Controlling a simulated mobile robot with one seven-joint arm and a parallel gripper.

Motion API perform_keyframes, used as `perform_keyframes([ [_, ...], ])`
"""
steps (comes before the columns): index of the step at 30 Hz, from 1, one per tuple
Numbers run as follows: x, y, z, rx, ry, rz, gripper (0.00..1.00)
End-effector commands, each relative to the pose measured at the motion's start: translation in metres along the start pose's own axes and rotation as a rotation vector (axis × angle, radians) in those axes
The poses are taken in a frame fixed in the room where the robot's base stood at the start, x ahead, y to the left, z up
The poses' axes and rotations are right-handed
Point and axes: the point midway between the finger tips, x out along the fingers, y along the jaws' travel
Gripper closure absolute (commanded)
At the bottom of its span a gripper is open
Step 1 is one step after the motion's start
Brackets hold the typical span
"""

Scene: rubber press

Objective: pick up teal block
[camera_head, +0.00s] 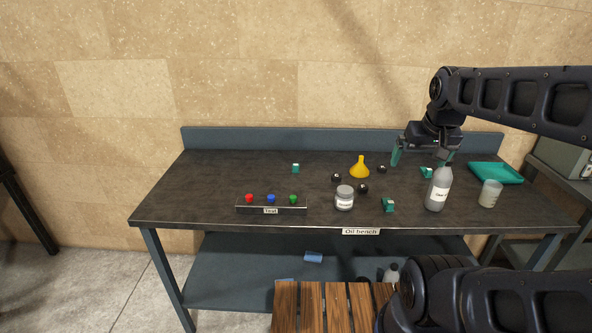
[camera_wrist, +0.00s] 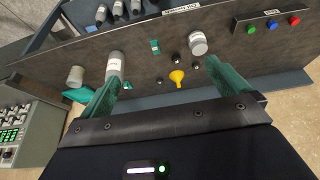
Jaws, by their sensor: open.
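Several small teal blocks with white labels lie on the dark bench. One block (camera_head: 295,168) is at the back left, one block (camera_head: 388,205) is near the front edge, and one block (camera_head: 426,172) is at the right behind the grey bottle. The front block also shows in the wrist view (camera_wrist: 155,46), and the block beside the bottle (camera_wrist: 127,85) shows near a fingertip. My gripper (camera_head: 421,159) is open and empty above the right rear of the bench. Its spread teal fingers (camera_wrist: 162,70) frame the bench objects in the wrist view.
The grey bottle (camera_head: 439,189) stands close to my gripper. A white cup (camera_head: 490,194), teal tray (camera_head: 497,174), yellow funnel (camera_head: 360,168), labelled jar (camera_head: 344,198), several black balls (camera_head: 362,188) and a button panel (camera_head: 271,204) are also on the bench (camera_head: 190,190). The left side is mostly clear.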

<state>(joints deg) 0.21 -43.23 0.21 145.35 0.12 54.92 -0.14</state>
Motion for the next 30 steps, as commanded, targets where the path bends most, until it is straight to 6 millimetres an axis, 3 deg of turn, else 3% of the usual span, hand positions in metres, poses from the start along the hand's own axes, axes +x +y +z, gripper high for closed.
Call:
perform_keyframes([
  [2,0.000,0.000,0.000,0.000,0.000,0.000,0.02],
  [3,0.000,0.000,0.000,0.000,0.000,0.000,0.10],
  [4,0.000,0.000,0.000,0.000,0.000,0.000,0.11],
  [14,0.000,-0.001,-0.005,-0.014,-0.004,0.000,0.11],
  [20,0.000,-0.009,-0.043,-0.117,-0.032,-0.004,0.11],
  [30,0.016,-0.037,-0.133,-0.373,-0.094,-0.021,0.11],
])
